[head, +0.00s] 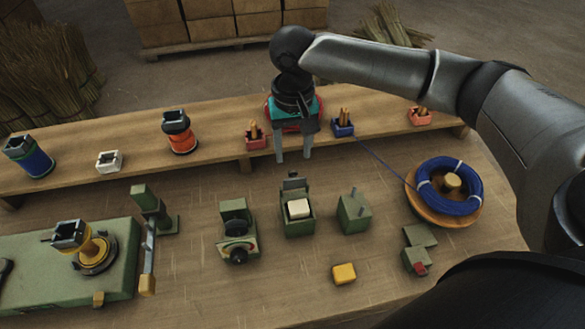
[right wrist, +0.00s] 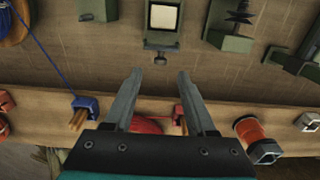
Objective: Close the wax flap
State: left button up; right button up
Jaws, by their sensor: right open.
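A small green box (head: 299,226) stands on the workbench with a pale wax block (head: 298,208) showing in its open top. The wax flap (head: 292,182) stands raised at the back edge of the box. In the right wrist view the wax block (right wrist: 163,18) is uncovered, and the flap (right wrist: 160,54) with its small knob lies on the near side of the box. My right gripper (head: 293,157) is open and empty behind the flap, fingers pointing down. In the right wrist view its fingertips (right wrist: 160,74) are apart, with the flap just beyond them. My left gripper is not in view.
Green fixtures stand left (head: 237,228) and right (head: 353,212) of the box. A blue wire coil (head: 449,187) sits at the right, its wire running to a blue holder (head: 342,126). A yellow block (head: 344,273) lies in front. The raised shelf (head: 215,147) runs behind.

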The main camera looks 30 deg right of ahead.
aim_at(293, 171)
notch_tip(293, 171, down, 5)
jog(key=shift+r+b, duration=0.1)
jog(key=shift+b, duration=0.25)
jog(key=shift+f, duration=0.6)
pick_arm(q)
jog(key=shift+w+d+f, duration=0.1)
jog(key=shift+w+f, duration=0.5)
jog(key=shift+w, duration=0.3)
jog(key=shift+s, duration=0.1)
pick_arm(e)
jog(key=shift+c, duration=0.3)
jog(key=shift+c, duration=1.4)
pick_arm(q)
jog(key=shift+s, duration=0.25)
pick_arm(e)
grip_shut()
